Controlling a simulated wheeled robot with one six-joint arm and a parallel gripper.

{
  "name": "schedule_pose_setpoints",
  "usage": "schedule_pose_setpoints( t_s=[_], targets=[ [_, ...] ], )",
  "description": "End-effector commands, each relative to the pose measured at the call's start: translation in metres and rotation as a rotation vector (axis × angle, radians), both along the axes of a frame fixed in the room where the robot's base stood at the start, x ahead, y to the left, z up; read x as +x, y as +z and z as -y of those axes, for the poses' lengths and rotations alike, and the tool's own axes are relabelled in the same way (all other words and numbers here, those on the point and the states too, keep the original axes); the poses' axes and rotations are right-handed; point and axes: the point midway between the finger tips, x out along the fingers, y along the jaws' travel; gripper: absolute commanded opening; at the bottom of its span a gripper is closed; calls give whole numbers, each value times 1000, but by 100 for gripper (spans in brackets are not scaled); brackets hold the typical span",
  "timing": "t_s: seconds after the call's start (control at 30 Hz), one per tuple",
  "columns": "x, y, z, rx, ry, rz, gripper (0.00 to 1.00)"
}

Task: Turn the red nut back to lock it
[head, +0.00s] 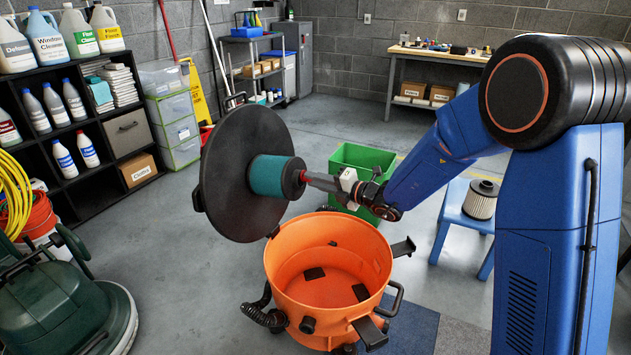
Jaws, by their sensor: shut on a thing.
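The red nut (302,176) sits at the centre of the outer end of a teal cylindrical filter (270,176). Only a little of the nut shows. The filter is mounted on a round black lid (233,160), which stands on edge above the left rim of an orange drum (285,262). My gripper (308,178) comes in from the right, level with the filter's axis, and is shut on the nut. Its fingers hide part of the nut, and the thread behind it cannot be seen.
The open drum stands below my gripper, with latches out at its rim. A green bin (364,158) is behind it. A blue stool (455,210) at right holds a pale pleated filter (482,199). A green floor machine (60,300) is at lower left. Shelves line the left wall.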

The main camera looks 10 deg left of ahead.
Motion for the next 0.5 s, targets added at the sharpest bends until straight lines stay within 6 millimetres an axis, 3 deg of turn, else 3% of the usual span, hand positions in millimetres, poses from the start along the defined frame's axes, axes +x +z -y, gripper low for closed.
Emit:
schedule_pose_setpoints(
  t_s=[0.03, 0.07, 0.1, 0.5],
  targets=[
    [0, -1, 1, -1, -2, -2, 0],
    [0, -1, 1, -1, -2, -2, 25],
    [0, -1, 1, -1, -2, -2, 35],
    [-2, 1, 4, -1, -2, 0, 37]
  ],
)
